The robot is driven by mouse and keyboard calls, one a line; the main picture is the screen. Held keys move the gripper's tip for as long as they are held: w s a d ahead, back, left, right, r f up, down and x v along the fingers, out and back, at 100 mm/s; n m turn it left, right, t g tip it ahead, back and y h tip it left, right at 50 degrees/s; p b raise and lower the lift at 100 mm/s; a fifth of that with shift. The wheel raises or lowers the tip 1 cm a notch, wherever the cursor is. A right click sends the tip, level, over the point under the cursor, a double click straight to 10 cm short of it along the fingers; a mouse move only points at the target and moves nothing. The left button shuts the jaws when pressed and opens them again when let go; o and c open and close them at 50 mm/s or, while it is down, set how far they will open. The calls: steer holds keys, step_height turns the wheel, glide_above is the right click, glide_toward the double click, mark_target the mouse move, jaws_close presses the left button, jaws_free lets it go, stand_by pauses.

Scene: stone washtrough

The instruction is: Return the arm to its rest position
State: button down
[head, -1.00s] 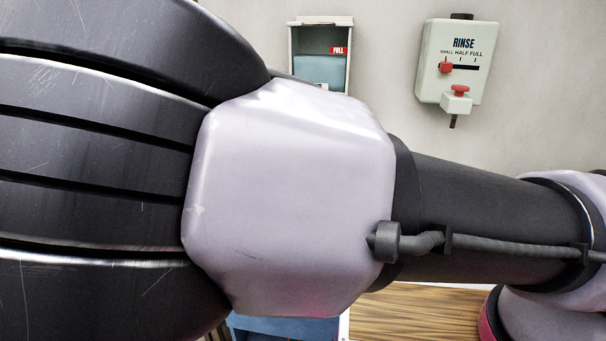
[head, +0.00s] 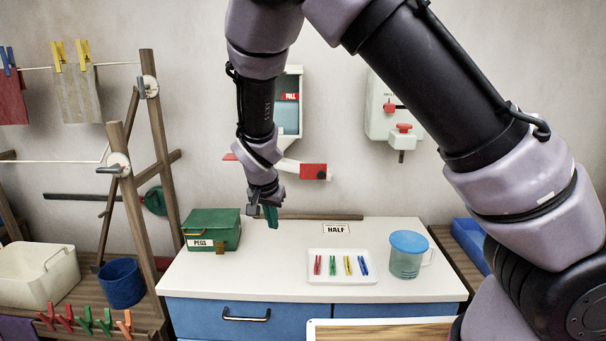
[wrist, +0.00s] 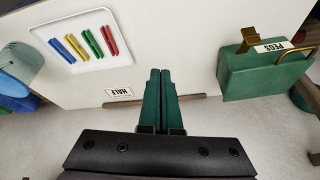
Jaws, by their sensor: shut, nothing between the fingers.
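My gripper (head: 270,214) hangs above the white counter (head: 270,270), fingers pointing down, between the green pegs box and the white tray. In the wrist view its green fingers (wrist: 160,84) lie side by side, shut, with nothing between them. My arm reaches in from the right side of the head view and bends down to the gripper. The gripper is clear of the counter top.
The counter holds a green PEGS box (head: 212,230), a white tray (head: 342,280) with several coloured pegs, a HALF label (head: 336,228) and a blue-lidded jug (head: 407,258). A RINSE dispenser (head: 385,118) hangs behind. A wooden drying rack (head: 135,210) stands left.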

steer(key=s+d+r+m+g+y, duration=0.15)
steer(key=d+r+y, duration=0.25)
steer(key=d+r, duration=1.65)
steer(key=s+d+r+t+h, duration=0.1)
steer(key=s+d+r+t, duration=0.3)
steer(key=s+d+r, duration=0.6)
steer(key=s+d, duration=0.3)
steer(key=shift+w+n, duration=0.1)
steer(key=shift+n, duration=0.15)
